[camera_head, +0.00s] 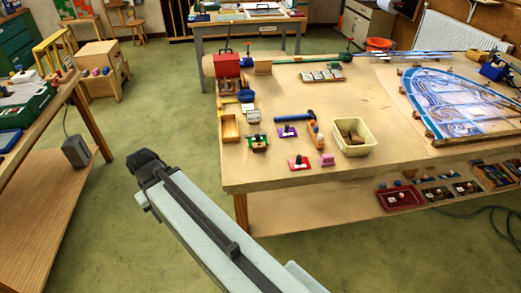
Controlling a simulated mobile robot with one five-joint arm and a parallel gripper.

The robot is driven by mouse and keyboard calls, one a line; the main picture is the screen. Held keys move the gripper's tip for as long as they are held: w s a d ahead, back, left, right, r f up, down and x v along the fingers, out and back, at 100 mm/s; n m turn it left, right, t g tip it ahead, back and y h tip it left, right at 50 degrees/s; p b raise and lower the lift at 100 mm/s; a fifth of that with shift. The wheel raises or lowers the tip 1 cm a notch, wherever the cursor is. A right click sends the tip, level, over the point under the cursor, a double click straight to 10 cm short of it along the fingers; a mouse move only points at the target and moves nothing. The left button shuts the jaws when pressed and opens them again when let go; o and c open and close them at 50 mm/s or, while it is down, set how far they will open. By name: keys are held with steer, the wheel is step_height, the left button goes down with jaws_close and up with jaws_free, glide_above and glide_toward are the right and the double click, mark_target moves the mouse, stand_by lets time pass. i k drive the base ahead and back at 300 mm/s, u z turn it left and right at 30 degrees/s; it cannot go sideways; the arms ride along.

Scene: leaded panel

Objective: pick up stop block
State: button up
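I cannot tell for certain which thing is the stop block. Several small pieces stand near the workbench's (350,180) front left corner: a pink block (327,160), a red piece with a dark knob (299,163), a purple piece with a dark knob (288,132) and a green piece (258,143). Wooden blocks (352,136) lie in a cream tub (366,148). My arm reaches up from the bottom edge, and its dark end (148,165) is over the floor, left of the workbench and apart from all these pieces. No fingers can be made out there.
A leaded panel (460,105) lies at the workbench's right. A hammer (294,116), a red box (227,66) and a wooden tray (230,128) are on its left part. Trays (400,197) sit on the shelf below. Another bench (40,195) stands left, with green floor between.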

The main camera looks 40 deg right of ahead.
mark_target(259, 147)
steer(key=z, duration=0.05)
steer(key=i, duration=0.9)
steer(key=u, duration=0.05)
